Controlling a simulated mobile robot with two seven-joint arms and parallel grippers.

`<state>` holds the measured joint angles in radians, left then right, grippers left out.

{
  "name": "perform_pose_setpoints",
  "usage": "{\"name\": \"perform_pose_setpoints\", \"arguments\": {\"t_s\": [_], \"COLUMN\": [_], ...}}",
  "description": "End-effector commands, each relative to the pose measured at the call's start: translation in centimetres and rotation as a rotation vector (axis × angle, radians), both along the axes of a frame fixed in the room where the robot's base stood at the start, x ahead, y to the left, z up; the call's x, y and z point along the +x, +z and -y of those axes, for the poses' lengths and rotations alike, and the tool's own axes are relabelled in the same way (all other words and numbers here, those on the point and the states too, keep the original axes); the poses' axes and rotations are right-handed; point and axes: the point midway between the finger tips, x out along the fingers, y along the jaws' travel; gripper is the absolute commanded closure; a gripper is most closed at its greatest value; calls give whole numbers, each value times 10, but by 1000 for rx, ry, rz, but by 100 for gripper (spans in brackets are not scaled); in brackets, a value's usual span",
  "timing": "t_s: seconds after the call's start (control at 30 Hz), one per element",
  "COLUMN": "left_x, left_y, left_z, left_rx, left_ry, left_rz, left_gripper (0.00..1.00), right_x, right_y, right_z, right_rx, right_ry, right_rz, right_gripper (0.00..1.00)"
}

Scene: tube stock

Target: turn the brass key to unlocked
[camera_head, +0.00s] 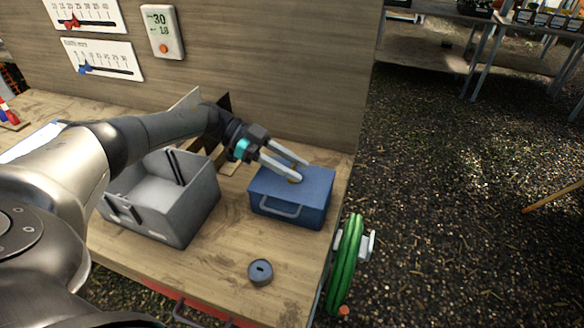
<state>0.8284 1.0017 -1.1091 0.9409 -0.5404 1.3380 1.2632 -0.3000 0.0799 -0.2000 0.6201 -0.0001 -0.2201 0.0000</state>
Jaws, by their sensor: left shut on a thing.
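A blue box (313,200) with a handle on its front stands on the wooden bench, toward its right end. The brass key (294,181) shows as a small yellow bit on the box's top, mostly hidden by a finger. My left gripper (301,170) reaches in from the left over the box, its pale fingers at the key and shut on it. Which way the key is turned cannot be told. My right gripper is not in view.
A grey open bin (196,215) stands left of the box, below my left arm. A dark round piece with a slot (260,271) lies near the bench's front edge. A green coiled hose (346,262) hangs at the right end. A wooden panel (260,75) rises behind.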

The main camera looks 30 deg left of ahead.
Motion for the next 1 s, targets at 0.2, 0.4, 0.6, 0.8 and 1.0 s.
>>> {"name": "perform_pose_setpoints", "arguments": {"t_s": [0.2,0.4,0.6,0.8,1.0], "left_x": [0,0,0,0,-5], "left_y": [1,1,0,1,10], "left_z": [2,2,1,-1,-25], "left_rx": [-5,-4,-3,-1,1], "left_ry": [-4,-3,-1,1,3], "left_rz": [3,2,1,1,2], "left_gripper": [100,41,30,30,30], "right_x": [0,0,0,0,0], "right_y": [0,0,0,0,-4], "right_z": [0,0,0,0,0], "right_rx": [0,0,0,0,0], "right_ry": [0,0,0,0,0], "right_rz": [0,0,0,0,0], "right_gripper": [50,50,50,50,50]}}
